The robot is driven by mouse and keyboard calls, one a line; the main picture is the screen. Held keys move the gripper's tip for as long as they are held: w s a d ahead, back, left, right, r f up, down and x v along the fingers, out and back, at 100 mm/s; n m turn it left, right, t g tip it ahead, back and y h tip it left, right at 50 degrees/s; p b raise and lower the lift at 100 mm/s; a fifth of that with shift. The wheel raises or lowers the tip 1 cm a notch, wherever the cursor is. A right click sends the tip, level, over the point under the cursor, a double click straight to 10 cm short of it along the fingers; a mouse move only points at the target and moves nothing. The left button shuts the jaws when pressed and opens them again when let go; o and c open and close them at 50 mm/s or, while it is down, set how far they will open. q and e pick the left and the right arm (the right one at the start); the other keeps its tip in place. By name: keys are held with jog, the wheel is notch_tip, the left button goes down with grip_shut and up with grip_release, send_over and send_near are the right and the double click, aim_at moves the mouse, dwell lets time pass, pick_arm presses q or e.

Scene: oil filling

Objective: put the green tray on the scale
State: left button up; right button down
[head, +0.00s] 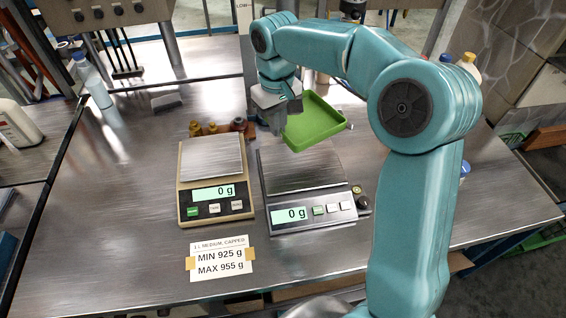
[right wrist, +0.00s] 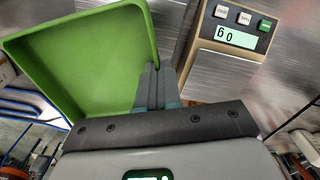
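The green tray (head: 316,122) is a shallow, empty, square-rimmed tray. In the head view it overlaps the back of the silver right scale (head: 300,171), which reads 0 g. My right gripper (head: 278,124) is at the tray's left edge. In the right wrist view the fingers (right wrist: 154,80) are close together on the rim of the tray (right wrist: 75,65), which appears held in the air. A beige scale (head: 211,160) stands to the left, its plate bare and its display at 0 g. My left gripper is not in view.
A label card (head: 222,258) with weight limits lies in front of the beige scale. Small brass-coloured caps (head: 209,128) stand behind it. The metal table (head: 100,220) is clear at the left front.

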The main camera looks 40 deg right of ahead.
send_over(280, 176)
notch_tip(280, 176, down, 11)
jog(key=shift+f, duration=0.1)
notch_tip(280, 176, down, 4)
jog(key=shift+w+f, duration=0.15)
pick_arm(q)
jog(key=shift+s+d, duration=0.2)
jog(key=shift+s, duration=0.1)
pick_arm(e)
jog(key=shift+f, duration=0.1)
jog(key=c, duration=1.3)
grip_release()
jog(key=shift+c, duration=0.2)
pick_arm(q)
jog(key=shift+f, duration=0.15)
